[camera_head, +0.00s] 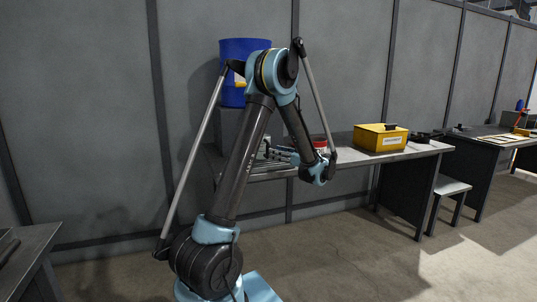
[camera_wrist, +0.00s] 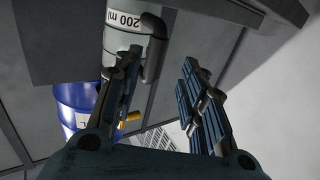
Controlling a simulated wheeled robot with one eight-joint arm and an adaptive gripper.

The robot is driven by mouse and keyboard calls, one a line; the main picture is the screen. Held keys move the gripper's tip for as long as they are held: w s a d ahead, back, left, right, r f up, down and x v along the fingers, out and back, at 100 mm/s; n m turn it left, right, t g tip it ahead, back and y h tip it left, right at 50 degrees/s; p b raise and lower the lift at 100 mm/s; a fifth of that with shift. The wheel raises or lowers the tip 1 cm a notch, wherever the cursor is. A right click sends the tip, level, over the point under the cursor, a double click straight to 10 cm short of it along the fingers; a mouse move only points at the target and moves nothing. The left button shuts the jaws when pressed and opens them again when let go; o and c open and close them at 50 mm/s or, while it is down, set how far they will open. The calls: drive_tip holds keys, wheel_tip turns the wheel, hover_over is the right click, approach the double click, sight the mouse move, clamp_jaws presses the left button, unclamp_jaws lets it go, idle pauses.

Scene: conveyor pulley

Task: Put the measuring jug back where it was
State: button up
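The measuring jug (camera_wrist: 124,32) is a pale cylinder marked "200 ml" at the top of the wrist view. Its dark handle (camera_wrist: 155,55) is on its right side. My gripper (camera_wrist: 158,62) has its two fingers spread apart. The handle appears in the gap between the fingertips, closer to the left finger, which overlaps the jug's lower edge. I cannot tell whether that finger touches it. In the head view my gripper (camera_head: 277,154) is low over the left part of the workbench (camera_head: 350,157). I cannot make out the jug clearly there.
A blue barrel (camera_head: 240,60) with a yellow part stands behind my arm, and also shows in the wrist view (camera_wrist: 78,100). A red and white container (camera_head: 320,144) and a yellow box (camera_head: 380,138) are on the workbench. A stool (camera_head: 450,188) stands at its right end.

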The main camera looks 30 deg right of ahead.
drive_tip(key=v, duration=0.5)
drive_tip(key=w+a+r+m+g+y, duration=0.15)
drive_tip(key=w+a, duration=0.25)
drive_tip(key=a, duration=0.5)
drive_tip(key=w+a+g, duration=0.3)
drive_tip(key=w+a, duration=0.1)
drive_tip(key=a, duration=0.4)
drive_tip(key=s+a+f+g, duration=0.15)
drive_tip(key=a+g, duration=0.35)
drive_tip(key=a, duration=1.6)
drive_tip(key=s+a+f+m+g+h, duration=0.1)
drive_tip(key=s+a+f+g+h, duration=0.15)
drive_tip(key=s+a, duration=0.4)
drive_tip(key=s+a+f+m+g+h, duration=0.1)
drive_tip(key=s+a+f+g, duration=0.15)
drive_tip(key=s+a, duration=0.4)
drive_tip(key=s+a+f+h, duration=0.1)
drive_tip(key=s+f+h, duration=0.3)
drive_tip(key=s+f, duration=0.3)
drive_tip(key=shift+s+f, duration=0.35)
drive_tip(key=shift+s, duration=2.05)
